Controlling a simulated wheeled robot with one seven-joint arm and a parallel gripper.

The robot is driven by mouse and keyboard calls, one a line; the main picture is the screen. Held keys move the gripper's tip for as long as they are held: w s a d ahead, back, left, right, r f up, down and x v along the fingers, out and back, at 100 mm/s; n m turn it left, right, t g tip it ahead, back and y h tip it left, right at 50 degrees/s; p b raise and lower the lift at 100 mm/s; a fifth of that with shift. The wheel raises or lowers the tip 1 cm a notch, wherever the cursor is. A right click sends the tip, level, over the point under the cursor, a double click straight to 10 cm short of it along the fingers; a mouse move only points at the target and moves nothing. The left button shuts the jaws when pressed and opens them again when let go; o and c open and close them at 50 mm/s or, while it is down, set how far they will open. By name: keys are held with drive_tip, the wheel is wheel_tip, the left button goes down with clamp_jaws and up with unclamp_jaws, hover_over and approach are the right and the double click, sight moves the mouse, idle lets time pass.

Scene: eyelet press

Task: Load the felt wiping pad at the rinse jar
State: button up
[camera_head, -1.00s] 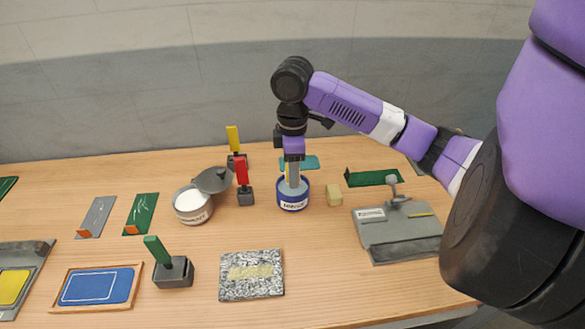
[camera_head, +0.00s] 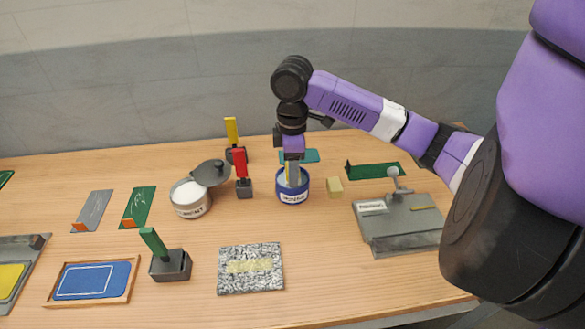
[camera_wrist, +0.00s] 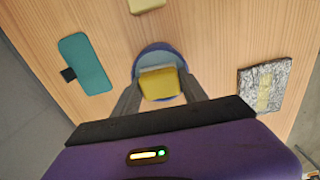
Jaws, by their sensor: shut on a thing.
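The rinse jar (camera_head: 293,197) is a blue open jar with a white label too small to read, standing mid-table. It also shows in the wrist view (camera_wrist: 145,54), largely covered by what I hold. My gripper (camera_head: 292,178) points straight down, its fingertips at or just inside the jar's mouth. It is shut on a yellow block-shaped pad (camera_wrist: 160,83), which sits between the fingers over the jar's mouth. It looks like the felt wiping pad, but its lower end is hidden. Whether it touches the jar's contents I cannot tell.
A pale yellow block (camera_head: 335,188) stands just right of the jar. A red-handled tool (camera_head: 240,165) and a white-filled pot (camera_head: 189,199) with a grey lid are left. A grey press-like fixture (camera_head: 400,222) is right; a speckled slab (camera_head: 250,268) lies in front.

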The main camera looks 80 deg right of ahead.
drive_tip(key=shift+f+b, duration=0.3)
drive_tip(key=shift+f, duration=0.3)
idle(1.3)
drive_tip(key=shift+r+p, duration=2.9)
drive_tip(key=shift+r, duration=0.7)
